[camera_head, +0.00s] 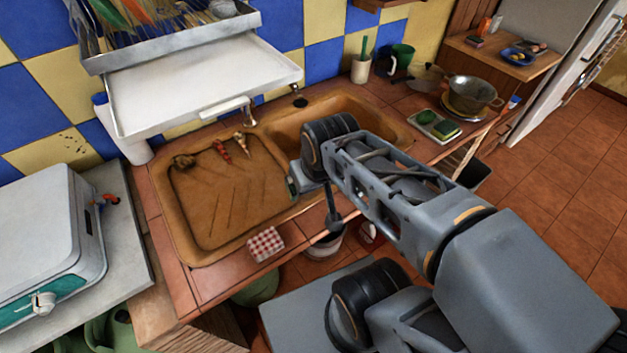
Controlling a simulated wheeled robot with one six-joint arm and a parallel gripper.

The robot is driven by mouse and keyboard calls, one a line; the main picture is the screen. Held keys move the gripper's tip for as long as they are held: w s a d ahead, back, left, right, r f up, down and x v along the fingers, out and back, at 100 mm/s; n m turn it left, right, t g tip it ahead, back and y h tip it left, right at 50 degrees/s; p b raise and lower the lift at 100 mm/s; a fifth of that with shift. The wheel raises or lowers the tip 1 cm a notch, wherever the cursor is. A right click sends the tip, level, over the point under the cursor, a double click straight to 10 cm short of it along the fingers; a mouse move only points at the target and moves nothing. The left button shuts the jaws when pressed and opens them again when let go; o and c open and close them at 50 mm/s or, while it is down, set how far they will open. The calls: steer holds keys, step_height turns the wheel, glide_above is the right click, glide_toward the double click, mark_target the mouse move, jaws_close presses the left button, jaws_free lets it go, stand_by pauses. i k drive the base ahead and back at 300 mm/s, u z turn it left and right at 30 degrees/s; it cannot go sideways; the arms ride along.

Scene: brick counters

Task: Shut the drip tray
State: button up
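The drip tray (190,88) is a wide, shallow white tray under the metal dish rack (165,38) at the upper left. It sticks far out toward me from beneath the rack, over the back of the counter. A white handle (224,109) is on its front edge. My gripper (299,182) is at the end of my arm, over the right part of the sink's drainboard. It is below and to the right of the tray, apart from it. My wrist partly hides it, and its fingers cannot be made out.
The brown sink (222,215) holds a few small items on its drainboard. A faucet (299,98) stands behind the basin. A white cylinder (126,135) stands below the tray's left side. A checkered box (265,244) sits at the counter's front edge. A pot (472,93) is at right.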

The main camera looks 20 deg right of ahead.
mark_target(206, 80)
steer(key=z, duration=0.75)
steer(key=k, duration=1.25)
steer(key=u, duration=1.3)
steer(key=i, duration=0.5)
steer(key=u, duration=0.05)
